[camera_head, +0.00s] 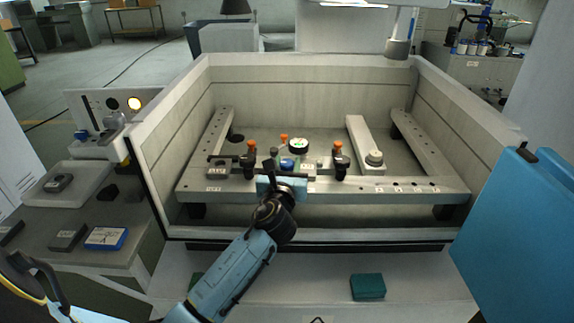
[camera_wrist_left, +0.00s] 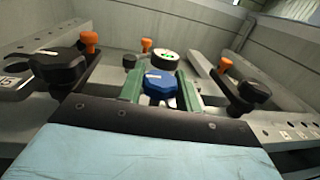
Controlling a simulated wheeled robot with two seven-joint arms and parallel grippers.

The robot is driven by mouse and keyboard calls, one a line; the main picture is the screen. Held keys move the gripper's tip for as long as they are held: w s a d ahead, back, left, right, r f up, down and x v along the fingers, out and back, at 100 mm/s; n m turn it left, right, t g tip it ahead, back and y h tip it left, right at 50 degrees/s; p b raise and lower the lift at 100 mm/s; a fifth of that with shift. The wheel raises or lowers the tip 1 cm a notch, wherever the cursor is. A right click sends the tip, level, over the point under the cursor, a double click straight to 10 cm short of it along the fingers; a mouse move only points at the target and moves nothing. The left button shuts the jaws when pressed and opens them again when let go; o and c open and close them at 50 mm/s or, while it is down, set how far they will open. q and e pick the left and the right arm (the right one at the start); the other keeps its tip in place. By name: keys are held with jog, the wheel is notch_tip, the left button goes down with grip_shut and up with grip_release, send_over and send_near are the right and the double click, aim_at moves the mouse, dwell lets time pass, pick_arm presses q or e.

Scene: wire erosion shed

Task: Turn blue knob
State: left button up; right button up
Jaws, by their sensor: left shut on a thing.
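The blue knob (camera_head: 288,163) sits near the middle of the fixture in the machine's tank. In the left wrist view the blue knob (camera_wrist_left: 158,88) has a pale mark on top and lies between two green finger pads. My left gripper (camera_head: 286,168) reaches in from the front and is shut on the blue knob, with one pad on each side. The knob's lower part is hidden. My right gripper is not in view.
A round dial (camera_head: 298,146) is just behind. The tank's front wall (camera_head: 330,236) lies under my arm. A blue panel (camera_head: 520,235) stands at right, a green box (camera_head: 368,286) in front.

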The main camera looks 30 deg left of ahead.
pick_arm(q)
jog(key=n+g+y, duration=0.3)
jog(key=y, duration=0.1)
jog(key=shift+d+n+y, duration=0.1)
jog(key=shift+n+y, duration=0.2)
jog(key=n+g+y+b, duration=0.1)
jog(key=n+g+y, duration=0.2)
jog(key=g, duration=0.1)
jog(key=shift+w+n+g+y, duration=0.1)
jog(key=shift+n+g+y, duration=0.2)
jog(key=shift+n+g+y+b, duration=0.5)
jog(key=shift+n+g, duration=0.6)
jog(key=shift+g, duration=0.55)
jog(key=shift+n+g+y+b, duration=0.5)
jog(key=shift+n+g, duration=0.6)
jog(key=shift+g, duration=0.55)
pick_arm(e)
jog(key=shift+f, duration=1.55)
pick_arm(q)
jog(key=shift+g, duration=0.3)
jog(key=o, duration=1)
jog(key=shift+c, duration=0.2)
